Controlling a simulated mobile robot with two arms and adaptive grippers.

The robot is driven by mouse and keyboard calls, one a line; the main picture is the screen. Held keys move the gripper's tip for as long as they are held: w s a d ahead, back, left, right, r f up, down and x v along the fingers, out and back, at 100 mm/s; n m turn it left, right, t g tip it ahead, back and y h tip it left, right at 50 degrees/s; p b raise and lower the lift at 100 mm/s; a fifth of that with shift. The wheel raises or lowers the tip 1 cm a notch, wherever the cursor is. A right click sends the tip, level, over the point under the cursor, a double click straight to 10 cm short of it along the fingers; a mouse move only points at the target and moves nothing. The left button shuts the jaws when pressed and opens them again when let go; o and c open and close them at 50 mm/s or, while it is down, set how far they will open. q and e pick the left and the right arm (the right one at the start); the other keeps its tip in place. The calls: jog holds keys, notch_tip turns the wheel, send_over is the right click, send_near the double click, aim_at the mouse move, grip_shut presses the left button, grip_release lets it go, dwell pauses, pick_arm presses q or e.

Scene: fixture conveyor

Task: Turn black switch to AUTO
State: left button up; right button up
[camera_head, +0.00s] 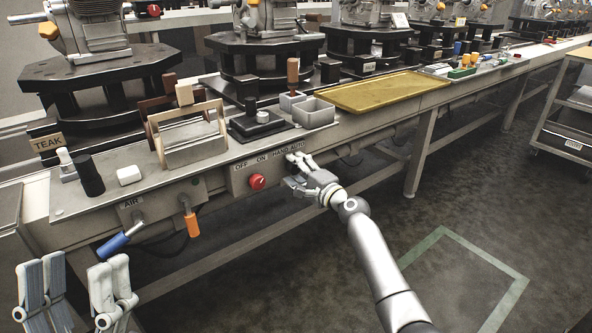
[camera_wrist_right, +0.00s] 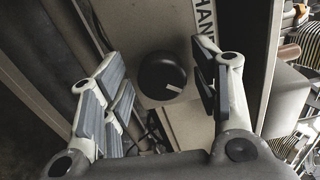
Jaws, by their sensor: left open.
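The black switch (camera_wrist_right: 162,75) is a round knob on a light panel in the right wrist view. Its white pointer mark faces the lower right of that picture, and a label reading HAND is beside it. My right gripper (camera_wrist_right: 160,92) is open, with fingers on both sides of the knob and gaps showing; I see no clear contact. In the head view my right gripper (camera_head: 296,173) is at the switch panel (camera_head: 240,182) under the HAND AUTO lettering and hides the black switch. My left gripper (camera_head: 76,278) is open and empty at the lower left, away from the bench.
A red knob (camera_head: 257,181) sits left of the right gripper under OFF and ON. An AIR box (camera_head: 165,203) with blue and orange hose fittings is further left. A wooden tote (camera_head: 190,135), grey bin (camera_head: 313,113) and yellow tray (camera_head: 385,92) stand on the bench. Open floor lies in front.

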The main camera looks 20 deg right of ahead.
jog(key=shift+s, duration=0.1)
jog(key=v, duration=1.1)
jog(key=shift+s+d, duration=0.15)
jog(key=shift+s, duration=0.25)
